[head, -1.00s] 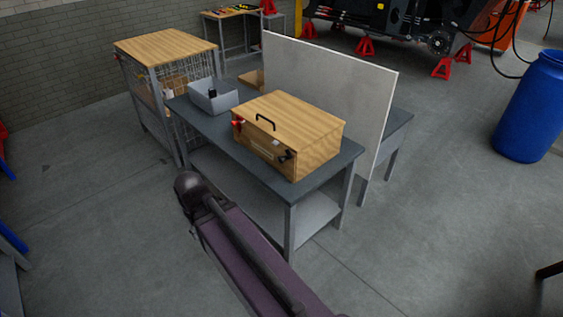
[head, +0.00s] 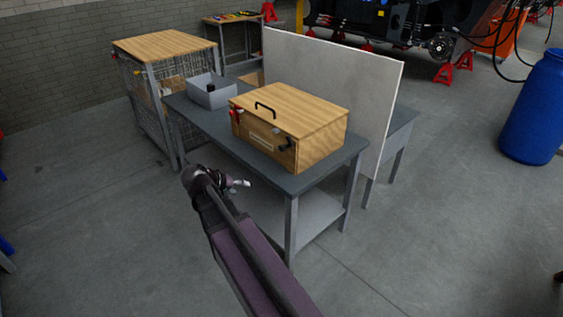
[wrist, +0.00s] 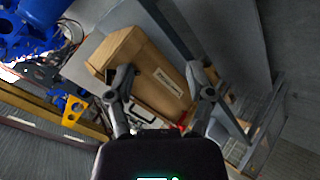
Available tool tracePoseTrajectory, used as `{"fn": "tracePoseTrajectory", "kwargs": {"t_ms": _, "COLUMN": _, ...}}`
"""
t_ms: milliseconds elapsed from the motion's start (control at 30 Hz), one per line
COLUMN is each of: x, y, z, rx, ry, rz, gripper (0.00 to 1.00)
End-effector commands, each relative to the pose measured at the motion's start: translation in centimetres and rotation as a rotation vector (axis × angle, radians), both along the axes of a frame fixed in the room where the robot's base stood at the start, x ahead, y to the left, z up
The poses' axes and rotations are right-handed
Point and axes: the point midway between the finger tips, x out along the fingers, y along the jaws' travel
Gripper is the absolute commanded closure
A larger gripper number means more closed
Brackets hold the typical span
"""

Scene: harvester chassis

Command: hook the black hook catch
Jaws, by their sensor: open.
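The black hook catch (head: 286,145) is on the front of a wooden box (head: 320,150), near its right corner. It is small, and I cannot tell its exact position. In the wrist view the box (wrist: 145,75) lies beyond my fingers; I cannot make out the black catch there. My gripper (head: 242,183) is open and empty, in front of the bench and apart from the box, to the lower left of the catch. Its two fingers also show in the wrist view (wrist: 162,85).
The box stands on a grey bench (head: 330,171) and has a black lid handle (head: 265,107) and a red catch (head: 236,115). A grey bin (head: 212,97) stands left of it. A pale panel (head: 345,75) rises behind. Open floor lies in front.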

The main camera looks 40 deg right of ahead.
Motion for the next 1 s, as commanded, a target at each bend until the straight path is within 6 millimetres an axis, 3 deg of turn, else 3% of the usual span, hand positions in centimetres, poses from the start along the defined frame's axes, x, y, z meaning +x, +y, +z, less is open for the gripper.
{"fn": "tracePoseTrajectory", "kwargs": {"t_ms": 33, "x": 0.9, "y": -1.2, "z": -1.3, "rx": -0.056, "ry": -0.027, "rz": -0.023, "gripper": 0.32}}
{"fn": "tracePoseTrajectory", "kwargs": {"t_ms": 100, "x": 1.6, "y": -2.7, "z": -1.5, "rx": -0.134, "ry": -0.067, "rz": -0.053, "gripper": 0.32}}
{"fn": "tracePoseTrajectory", "kwargs": {"t_ms": 500, "x": 5.6, "y": -9.2, "z": -1.0, "rx": -0.557, "ry": -0.298, "rz": -0.140, "gripper": 0.32}}
{"fn": "tracePoseTrajectory", "kwargs": {"t_ms": 733, "x": 6.7, "y": -10.5, "z": -0.2, "rx": -0.687, "ry": -0.375, "rz": -0.141, "gripper": 0.32}}
{"fn": "tracePoseTrajectory", "kwargs": {"t_ms": 1000, "x": 6.9, "y": -10.8, "z": 0.2, "rx": -0.715, "ry": -0.391, "rz": -0.138, "gripper": 0.32}}
